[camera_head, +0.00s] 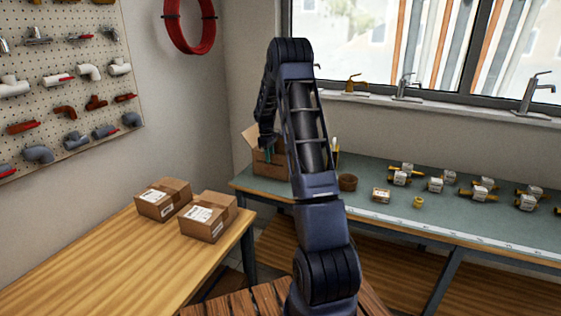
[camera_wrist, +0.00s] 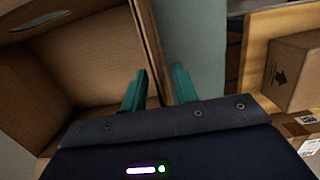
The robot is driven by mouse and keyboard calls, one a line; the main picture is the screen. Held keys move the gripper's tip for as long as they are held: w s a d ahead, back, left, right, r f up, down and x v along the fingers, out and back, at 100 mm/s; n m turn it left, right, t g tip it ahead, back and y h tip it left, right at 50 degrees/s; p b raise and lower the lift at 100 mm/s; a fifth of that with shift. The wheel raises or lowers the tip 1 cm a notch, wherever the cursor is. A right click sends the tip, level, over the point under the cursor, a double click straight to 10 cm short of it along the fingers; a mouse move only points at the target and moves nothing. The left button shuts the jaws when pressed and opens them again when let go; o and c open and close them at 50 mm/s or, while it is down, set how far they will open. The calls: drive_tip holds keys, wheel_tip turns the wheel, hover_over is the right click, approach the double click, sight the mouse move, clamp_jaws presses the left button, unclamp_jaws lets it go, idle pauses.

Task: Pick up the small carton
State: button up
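A small carton (camera_head: 381,194) with a pale label sits on the green bench top, right of my arm in the head view. Two larger brown cartons, a left one (camera_head: 163,199) and a right one (camera_head: 208,216), sit side by side on the wooden table. My gripper (camera_head: 268,152) is at the open cardboard box (camera_head: 270,170) on the bench's left end. In the wrist view its two teal fingers (camera_wrist: 159,86) stand apart, with the box's wall edge appearing between them. I see nothing held. Whether the fingers touch the box I cannot tell.
A brown tape roll (camera_head: 347,182) and a small yellow fitting (camera_head: 418,202) flank the small carton. Several tagged valves (camera_head: 478,192) stand to the right. A ruler strip (camera_head: 440,228) runs along the bench front. The wooden table's front (camera_head: 120,265) is clear.

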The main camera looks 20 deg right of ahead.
drive_tip(key=shift+s+f, duration=0.1)
drive_tip(key=shift+f, duration=0.7)
clamp_jaws()
idle(0.8)
